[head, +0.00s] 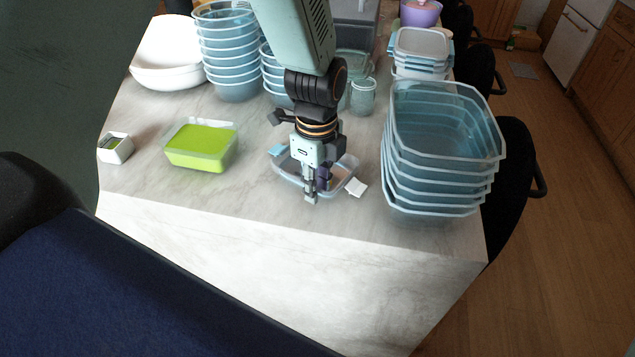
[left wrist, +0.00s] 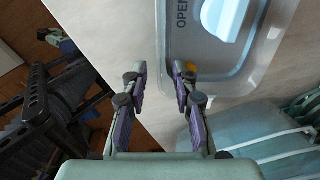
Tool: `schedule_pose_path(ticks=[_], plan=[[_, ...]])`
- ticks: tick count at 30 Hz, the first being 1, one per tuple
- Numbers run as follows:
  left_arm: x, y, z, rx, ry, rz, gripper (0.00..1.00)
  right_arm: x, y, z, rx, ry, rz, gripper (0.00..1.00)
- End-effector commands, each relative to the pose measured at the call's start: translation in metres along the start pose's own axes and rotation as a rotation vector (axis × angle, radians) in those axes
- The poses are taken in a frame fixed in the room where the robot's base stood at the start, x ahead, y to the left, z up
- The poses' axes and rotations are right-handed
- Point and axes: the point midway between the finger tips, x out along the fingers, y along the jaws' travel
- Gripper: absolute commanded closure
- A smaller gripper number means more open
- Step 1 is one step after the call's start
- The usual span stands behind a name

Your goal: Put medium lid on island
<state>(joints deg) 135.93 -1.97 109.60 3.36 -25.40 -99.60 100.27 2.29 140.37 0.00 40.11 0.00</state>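A clear grey-blue lid (head: 345,180) with a pale blue tab lies on the island (head: 230,205) near its front edge; it appears to be the medium lid. In the left wrist view the lid (left wrist: 218,80) shows the word "OPEN" beside the tab. My left gripper (head: 315,192) points down over the lid's front side and partly hides it. In the left wrist view my left gripper (left wrist: 161,75) has its fingers apart, with the lid's near rim between them. I cannot tell whether a finger touches it. My right gripper is not in view.
A tall stack of clear blue containers (head: 440,150) stands close to the right. A green-filled box (head: 201,146) and a small white box (head: 115,148) are at the left. Stacked bowls (head: 232,75) and a glass jar (head: 362,97) stand behind. A white tag (head: 357,187) lies beside the lid.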

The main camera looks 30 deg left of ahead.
Motion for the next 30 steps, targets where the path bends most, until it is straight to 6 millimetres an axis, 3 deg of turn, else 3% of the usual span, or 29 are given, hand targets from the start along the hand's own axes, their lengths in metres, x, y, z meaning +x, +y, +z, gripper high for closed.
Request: schedule_pose_path(ticks=[5, 15, 21, 30], plan=[[-0.011, -0.001, 0.000, 0.000, -0.001, -0.003, 0.72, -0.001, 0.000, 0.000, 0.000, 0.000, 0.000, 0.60], [-0.079, -0.001, 0.000, 0.000, -0.001, -0.004, 0.72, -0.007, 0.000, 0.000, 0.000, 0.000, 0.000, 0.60], [-0.109, -0.001, 0.000, 0.000, 0.000, -0.002, 0.72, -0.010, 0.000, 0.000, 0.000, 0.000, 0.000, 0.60], [-0.122, 0.000, 0.000, 0.000, 0.000, 0.000, 0.72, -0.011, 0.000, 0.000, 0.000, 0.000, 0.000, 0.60]])
